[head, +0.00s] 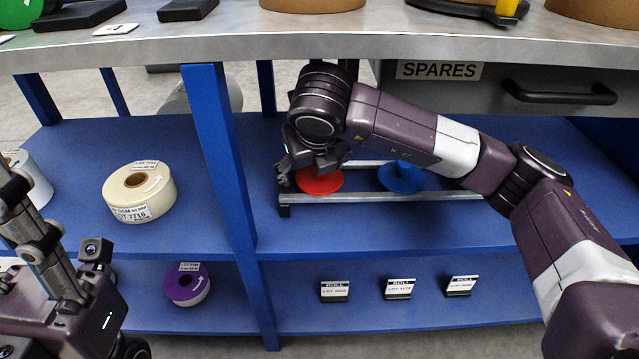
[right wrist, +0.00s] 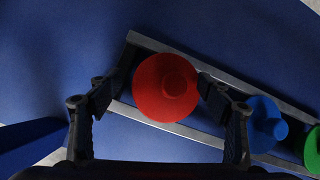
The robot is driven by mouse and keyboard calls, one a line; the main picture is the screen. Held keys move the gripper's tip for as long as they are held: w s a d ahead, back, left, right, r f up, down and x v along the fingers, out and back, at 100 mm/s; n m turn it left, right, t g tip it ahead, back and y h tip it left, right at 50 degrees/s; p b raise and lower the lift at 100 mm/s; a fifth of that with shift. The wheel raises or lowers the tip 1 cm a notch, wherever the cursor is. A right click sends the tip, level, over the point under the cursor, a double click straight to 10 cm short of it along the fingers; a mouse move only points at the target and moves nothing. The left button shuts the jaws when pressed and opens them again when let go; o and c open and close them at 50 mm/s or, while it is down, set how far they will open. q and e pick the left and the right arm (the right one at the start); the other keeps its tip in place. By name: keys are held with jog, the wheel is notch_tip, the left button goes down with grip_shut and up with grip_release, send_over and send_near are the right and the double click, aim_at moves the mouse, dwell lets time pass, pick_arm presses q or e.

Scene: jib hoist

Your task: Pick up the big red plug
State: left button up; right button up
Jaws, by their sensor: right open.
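The red plug (head: 321,183), a round disc with a raised knob, sits on a rack of two metal rails on the blue middle shelf. My right gripper (head: 306,172) is over it, partly covering it in the head view. In the right wrist view, the red plug (right wrist: 165,88) lies between the two spread fingers of the open right gripper (right wrist: 157,92). The right fingertip appears very close to the disc's edge; I cannot tell whether it touches. My left gripper (head: 30,225) shows partly at the lower left, away from the plug; its opening is unclear.
A blue plug (head: 402,178) sits on the same rails (head: 450,196) to the right; a green plug (right wrist: 313,150) shows beyond it. The grey bench top (head: 330,45) and the SPARES drawer (head: 490,95) are above. A blue post (head: 212,130) stands left of the rack.

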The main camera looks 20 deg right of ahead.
jog(key=shift+w+f, duration=0.1)
jog(key=shift+c, duration=0.5)
jog(key=c, duration=1.2)
jog(key=shift+d, duration=0.1)
